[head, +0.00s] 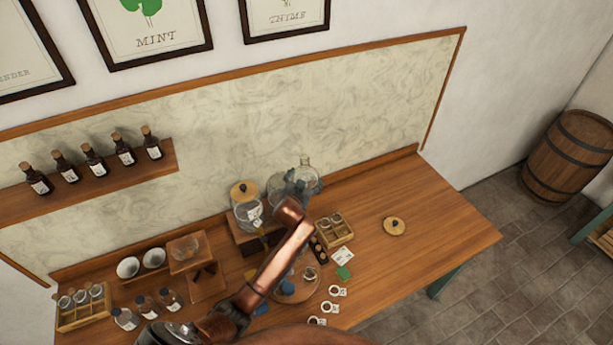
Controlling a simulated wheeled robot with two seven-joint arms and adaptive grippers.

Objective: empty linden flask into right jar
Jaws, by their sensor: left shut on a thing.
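My left gripper (296,187), bluish grey, is at the end of a copper arm link, over the back of the bench. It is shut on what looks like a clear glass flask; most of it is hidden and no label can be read. Clear glass (307,172) shows right behind the fingers. I cannot tell how much of it is the right jar and how much the flask. A jar with a wooden lid (243,191) stands to the left on a wooden stand. A loose round wooden lid (394,226) lies on the bench at right. My right gripper is not in view.
Labelled bottles (170,298) stand at the front left beside a rack of small jars (83,308). Two white bowls (128,267) and a wooden stand (186,255) are behind. A divided box (334,230) and white tags (330,307) lie right of my arm. The bench's right end (450,228) is clear.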

